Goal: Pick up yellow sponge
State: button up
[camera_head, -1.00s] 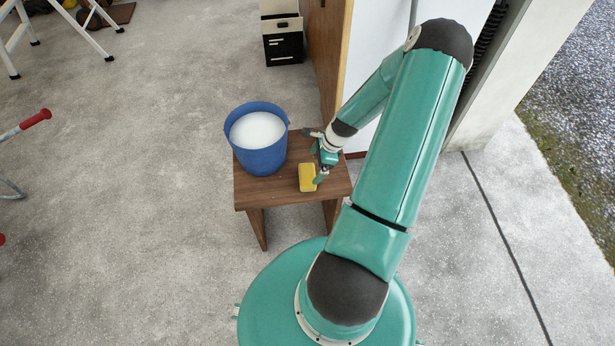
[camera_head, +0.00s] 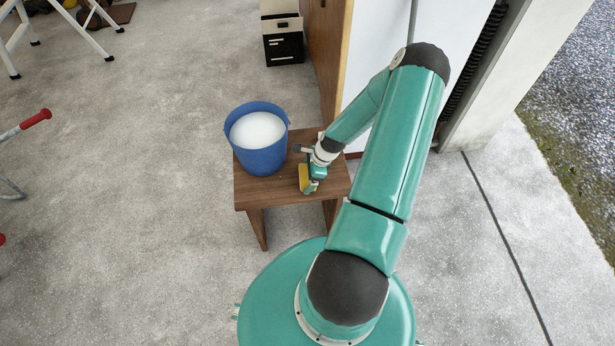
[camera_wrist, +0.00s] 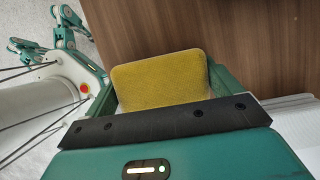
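The yellow sponge (camera_head: 304,178) is on the wooden stool, right of the blue bucket. My gripper (camera_head: 311,187) is down at the sponge and partly covers it. In the wrist view the sponge (camera_wrist: 160,80) fills most of the space between my gripper's (camera_wrist: 165,92) two green fingers, one on each side. The fingers stand wide apart. Any gap between them and the sponge is too small to make out. The lower part of the sponge is hidden behind the gripper's dark bar.
The blue bucket (camera_head: 262,160), with white content, stands on the stool (camera_head: 262,196) close to the left of my gripper. A wooden panel (camera_head: 328,60) and white wall rise behind the stool. The concrete floor left of the stool is open.

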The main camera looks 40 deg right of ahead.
jog(key=shift+c, duration=1.4)
jog(key=shift+r, duration=0.15)
jog(key=shift+r, duration=0.6)
jog(key=s+r, duration=1.1)
jog(key=s, duration=0.3)
jog(key=shift+d+r, duration=0.25)
jog(key=shift+r, duration=0.05)
